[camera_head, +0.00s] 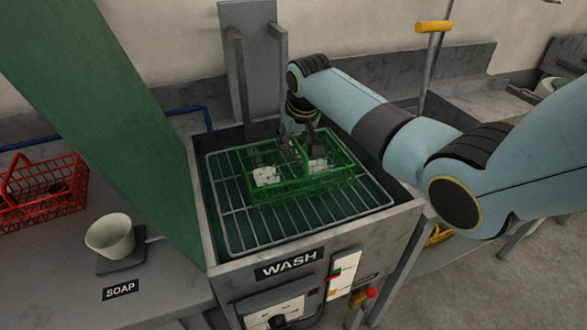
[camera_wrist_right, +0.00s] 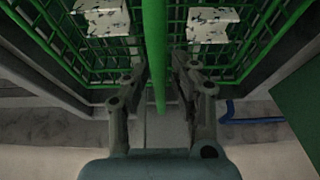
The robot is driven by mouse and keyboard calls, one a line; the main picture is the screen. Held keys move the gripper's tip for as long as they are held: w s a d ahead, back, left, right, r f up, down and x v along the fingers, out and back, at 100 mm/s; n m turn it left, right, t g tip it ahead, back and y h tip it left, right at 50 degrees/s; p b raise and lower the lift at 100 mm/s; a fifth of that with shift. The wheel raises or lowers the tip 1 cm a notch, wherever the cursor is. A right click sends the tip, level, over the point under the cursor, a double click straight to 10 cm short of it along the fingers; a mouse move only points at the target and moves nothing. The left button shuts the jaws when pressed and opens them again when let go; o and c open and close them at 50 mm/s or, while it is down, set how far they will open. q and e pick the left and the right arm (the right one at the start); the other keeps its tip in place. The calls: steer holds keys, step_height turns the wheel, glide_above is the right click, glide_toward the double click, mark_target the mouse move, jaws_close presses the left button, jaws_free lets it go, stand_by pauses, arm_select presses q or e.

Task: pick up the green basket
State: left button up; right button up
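The green basket (camera_head: 328,182) is a wire basket with an upright handle. It rests on the wire rack (camera_head: 245,235) of the wash station and holds pale, speckled pieces (camera_head: 266,175). My right gripper (camera_head: 302,150) points down at the basket's handle from the back. In the right wrist view the green handle (camera_wrist_right: 155,40) runs between the two fingers of my right gripper (camera_wrist_right: 160,68). The fingers look spread, with a narrow gap beside the handle, so the gripper seems open around it. My left gripper is not in view.
A tall green panel (camera_head: 120,130) stands left of the wash station, marked WASH (camera_head: 289,264). A red basket (camera_head: 45,195) and a pale cup (camera_head: 110,235) by a SOAP label are on the left counter. A grey upright post (camera_head: 250,60) stands behind the rack.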

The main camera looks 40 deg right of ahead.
jaws_close()
steer(key=shift+r, duration=0.1)
stand_by(0.4)
